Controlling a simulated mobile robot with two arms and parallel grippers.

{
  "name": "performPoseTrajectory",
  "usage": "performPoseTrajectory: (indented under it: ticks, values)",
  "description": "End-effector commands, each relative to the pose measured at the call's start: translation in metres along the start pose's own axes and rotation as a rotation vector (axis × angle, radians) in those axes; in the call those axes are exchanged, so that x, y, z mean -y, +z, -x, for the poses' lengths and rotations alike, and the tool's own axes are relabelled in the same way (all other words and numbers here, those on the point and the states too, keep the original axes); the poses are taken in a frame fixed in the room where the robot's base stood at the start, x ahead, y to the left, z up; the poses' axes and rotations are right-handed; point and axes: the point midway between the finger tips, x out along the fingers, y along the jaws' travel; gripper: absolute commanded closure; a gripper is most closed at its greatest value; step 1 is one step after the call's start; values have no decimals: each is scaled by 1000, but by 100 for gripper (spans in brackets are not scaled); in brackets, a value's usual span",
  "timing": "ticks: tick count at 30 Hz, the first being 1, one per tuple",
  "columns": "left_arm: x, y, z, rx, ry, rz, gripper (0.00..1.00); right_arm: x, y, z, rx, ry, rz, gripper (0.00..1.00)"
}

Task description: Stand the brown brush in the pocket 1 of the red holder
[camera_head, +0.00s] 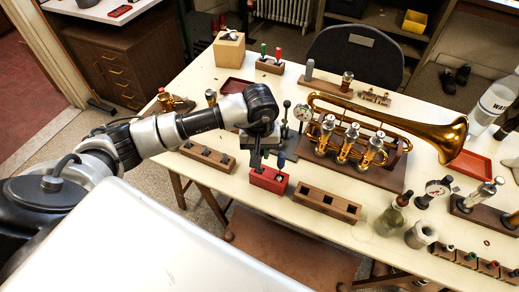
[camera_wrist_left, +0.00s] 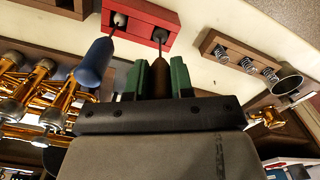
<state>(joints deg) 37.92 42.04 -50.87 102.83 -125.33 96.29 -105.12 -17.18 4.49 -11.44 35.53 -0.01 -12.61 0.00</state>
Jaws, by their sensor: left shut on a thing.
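The red holder (camera_head: 268,181) stands near the front edge of the table, below my left gripper (camera_head: 257,160). My left gripper is shut on the brown brush, whose brown handle (camera_wrist_left: 160,78) shows between the green fingers in the left wrist view. Its thin shaft points at a pocket of the red holder (camera_wrist_left: 145,22); I cannot tell whether the tip is inside or just above. A blue-handled tool (camera_wrist_left: 95,62) stands in the other pocket, beside my fingers; it also shows in the head view (camera_head: 281,159). My right gripper is not in view.
A wooden block with square pockets (camera_head: 328,203) lies to the right of the holder. A wooden rack with springs (camera_head: 207,155) lies to the left. A brass trumpet (camera_head: 400,122) on its wooden stand is behind and right. Bottles and a metal cup (camera_head: 421,235) stand at the front right.

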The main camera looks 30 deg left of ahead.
Motion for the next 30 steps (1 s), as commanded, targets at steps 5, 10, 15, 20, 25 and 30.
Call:
performPoseTrajectory:
  ticks: [5,10,15,20,25,30]
  values:
    - [0,0,-6,0,0,0,100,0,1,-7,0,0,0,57]
    - [0,0,-6,0,0,0,64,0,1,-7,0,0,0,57]
    - [0,0,-6,0,0,0,48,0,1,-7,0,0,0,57]
    - [0,0,-6,0,0,0,48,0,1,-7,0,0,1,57]
    - [0,-1,2,-3,2,0,48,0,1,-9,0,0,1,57]
    - [0,-2,33,-6,3,0,48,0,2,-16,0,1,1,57]
